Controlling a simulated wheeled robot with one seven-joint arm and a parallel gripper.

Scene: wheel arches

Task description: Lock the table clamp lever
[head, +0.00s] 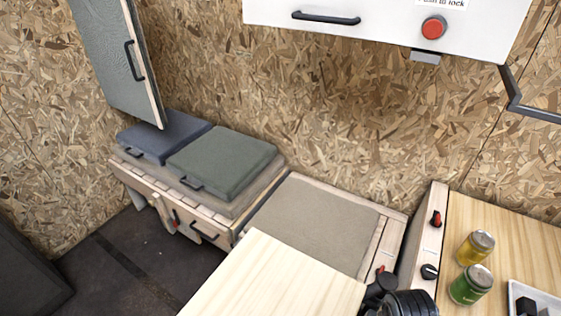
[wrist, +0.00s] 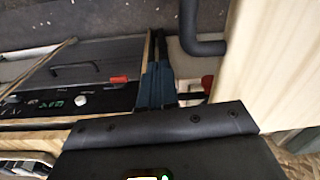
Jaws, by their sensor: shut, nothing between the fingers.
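The pale wooden table top (head: 270,280) reaches in from the bottom of the head view. A small red part (head: 381,268) shows by its right corner, just above my dark arm; I cannot tell whether it is the clamp lever. In the wrist view my gripper (wrist: 158,82) is shut and empty, its blue-grey fingers together. A red part (wrist: 207,84), perhaps the lever, sits just right of the fingers, partly hidden below a dark bent tube (wrist: 199,32) beside a pale wooden edge (wrist: 262,60). Whether the fingers touch it is unclear.
A counter (head: 530,240) with a yellow jar (head: 475,247) and a green jar (head: 469,285) stands at right. A bench with a green cushion (head: 222,162) and a blue cushion (head: 163,137) is at left. A white cabinet (head: 385,22) hangs above. Dark floor (head: 140,255) is clear at lower left.

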